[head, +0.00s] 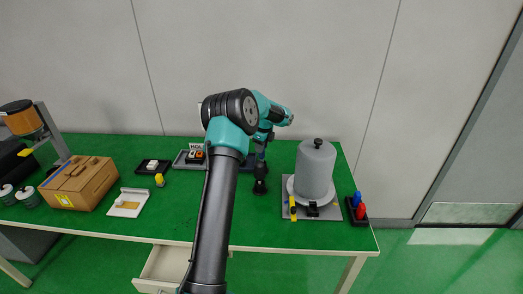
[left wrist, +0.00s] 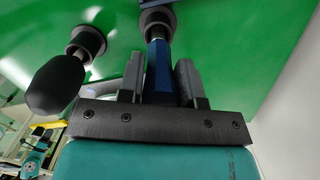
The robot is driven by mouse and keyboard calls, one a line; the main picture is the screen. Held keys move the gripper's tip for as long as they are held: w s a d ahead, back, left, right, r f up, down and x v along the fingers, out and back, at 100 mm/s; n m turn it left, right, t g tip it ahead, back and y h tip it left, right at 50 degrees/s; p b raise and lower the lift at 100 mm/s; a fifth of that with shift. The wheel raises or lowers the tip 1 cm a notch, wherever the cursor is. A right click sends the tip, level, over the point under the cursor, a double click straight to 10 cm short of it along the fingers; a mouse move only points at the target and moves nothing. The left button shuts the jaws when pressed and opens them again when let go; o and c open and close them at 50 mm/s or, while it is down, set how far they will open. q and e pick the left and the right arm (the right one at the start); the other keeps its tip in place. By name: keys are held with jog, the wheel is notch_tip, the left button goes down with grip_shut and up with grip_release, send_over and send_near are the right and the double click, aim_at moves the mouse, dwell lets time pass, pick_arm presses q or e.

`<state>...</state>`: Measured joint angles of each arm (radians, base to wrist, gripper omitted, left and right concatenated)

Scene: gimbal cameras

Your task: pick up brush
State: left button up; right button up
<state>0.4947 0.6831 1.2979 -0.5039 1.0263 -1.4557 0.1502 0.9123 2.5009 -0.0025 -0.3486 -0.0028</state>
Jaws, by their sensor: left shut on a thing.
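A dark blue upright handle, which I take as the brush (left wrist: 158,68), stands between the two grey fingers of my left gripper (left wrist: 160,62) in the left wrist view. The fingers are shut on it. A black round collar (left wrist: 157,20) shows at the far end of the handle. In the head view my left gripper (head: 261,145) points down above the green table, in front of the back wall. The brush is too small and dark there to tell apart from the gripper. My right gripper is not in view.
A grey cylinder with a black knob (head: 316,168) stands on a plate at right, beside a black holder with red and blue pieces (head: 360,211). A cardboard box (head: 80,182) and white tray (head: 127,203) are at left. A drawer (head: 163,266) is open below.

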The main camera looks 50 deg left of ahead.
pick_arm(q)
notch_tip(320, 180, up, 9)
dwell(0.3)
jog(key=shift+d, duration=0.1)
dwell(0.4)
